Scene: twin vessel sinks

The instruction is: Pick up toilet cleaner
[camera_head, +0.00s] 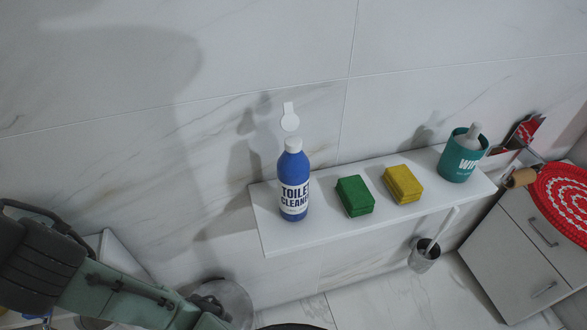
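The toilet cleaner (294,186) is a blue bottle with a white cap and a white label reading "TOILET CLEANER". It stands upright near the left end of a white wall shelf (330,232), close to the marble-tiled wall. Nothing covers it. My arm reaches in from the lower left, below and to the left of the bottle, and is apart from it.
On the shelf, right of the bottle, are a green sponge (355,196), yellow sponges (403,184) and a teal wipes container (462,157). A white hook (289,118) is on the wall behind. A brush holder (424,255) and a cabinet (528,252) are lower right.

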